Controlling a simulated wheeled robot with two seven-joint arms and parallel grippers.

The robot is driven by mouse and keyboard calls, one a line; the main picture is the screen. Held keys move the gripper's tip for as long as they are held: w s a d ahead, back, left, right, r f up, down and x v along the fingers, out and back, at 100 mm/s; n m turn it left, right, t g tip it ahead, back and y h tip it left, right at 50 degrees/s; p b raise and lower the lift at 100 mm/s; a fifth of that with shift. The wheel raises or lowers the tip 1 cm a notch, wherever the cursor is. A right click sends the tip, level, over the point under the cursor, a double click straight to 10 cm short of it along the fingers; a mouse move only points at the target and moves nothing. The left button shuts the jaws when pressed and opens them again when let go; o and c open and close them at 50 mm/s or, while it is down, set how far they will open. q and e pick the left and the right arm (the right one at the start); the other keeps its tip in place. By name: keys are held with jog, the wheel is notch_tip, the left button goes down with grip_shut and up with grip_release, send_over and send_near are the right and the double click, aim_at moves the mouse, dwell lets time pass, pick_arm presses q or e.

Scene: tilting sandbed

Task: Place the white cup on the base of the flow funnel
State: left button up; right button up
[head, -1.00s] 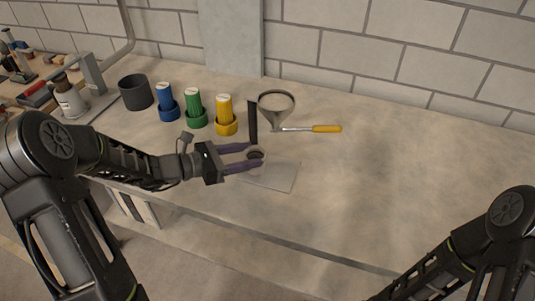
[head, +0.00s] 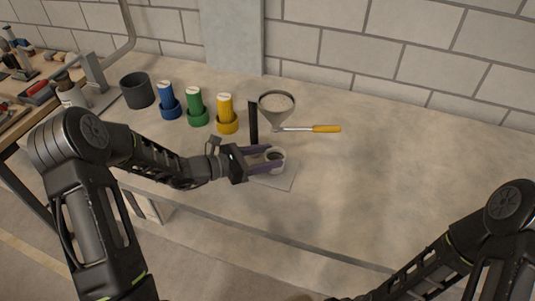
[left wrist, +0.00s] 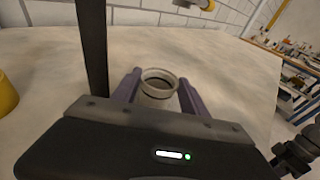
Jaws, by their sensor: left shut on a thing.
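The white cup (head: 275,153) is between the purple fingers of my left gripper (head: 272,160), which is shut on it. In the left wrist view the cup (left wrist: 158,83) is upright, with its open rim showing between the fingers. The flow funnel has a grey cone (head: 277,108), a black post (head: 253,122) and a flat grey base plate (head: 282,180). The cup is over the plate, in front of the cone. I cannot tell whether it touches the plate. My right gripper is out of view; only its arm shows at lower right.
Blue (head: 167,98), green (head: 195,105) and yellow (head: 226,112) cylinders stand in holders left of the funnel, beside a dark grey pot (head: 137,91). A yellow-handled tool (head: 325,129) extends right from under the cone. The right side of the bench is clear.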

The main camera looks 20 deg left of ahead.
pick_arm(q)
jog(key=shift+f, duration=0.2)
jog(key=o, duration=1.5)
jog(key=shift+r, duration=0.1)
jog(key=shift+c, duration=0.2)
jog(key=shift+r, duration=0.1)
jog(key=shift+s+a, duration=0.1)
jog(key=shift+a, duration=0.05)
jog(key=b+v, duration=0.2)
jog(key=v, duration=0.9)
jog(key=shift+s+a+r+b, duration=0.1)
jog(key=shift+s+a+b, duration=0.15)
jog(key=shift+s+b, duration=0.15)
jog(key=shift+w, duration=0.1)
